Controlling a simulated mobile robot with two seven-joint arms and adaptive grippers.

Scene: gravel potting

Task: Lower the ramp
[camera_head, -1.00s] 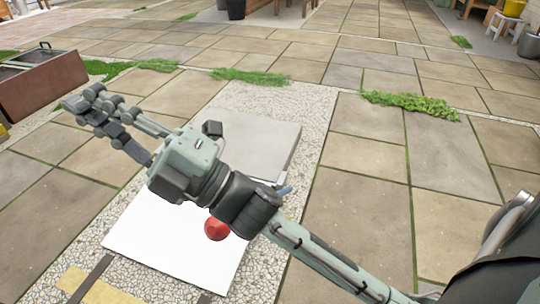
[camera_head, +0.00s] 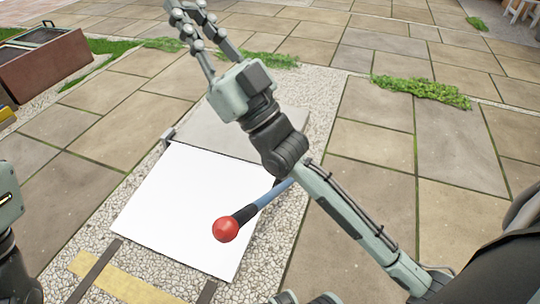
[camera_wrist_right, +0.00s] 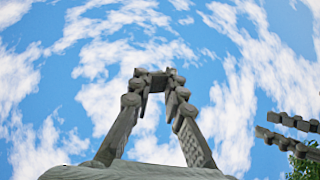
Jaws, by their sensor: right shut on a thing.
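A white panel (camera_head: 175,205), which looks like the ramp, lies over the gravel in front of a flat grey slab (camera_head: 190,125). I cannot tell its tilt. A lever with a red ball knob (camera_head: 226,229), black grip and blue rod (camera_head: 275,193) stands at its right side; nothing holds it. My right gripper (camera_head: 188,8) points up and away, above the slab. The right wrist view shows its fingers closed together with a small dark piece (camera_wrist_right: 157,80) between the tips. My left gripper (camera_wrist_right: 288,133) shows two spaced fingers there; only its body shows at the head view's left edge.
A brown planter box (camera_head: 45,65) stands at the upper left. Grass and a low green plant (camera_head: 420,92) grow along the paving joints. Yellow and dark strips (camera_head: 120,285) lie in front of the panel. The paving (camera_head: 370,220) right of the gravel is clear.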

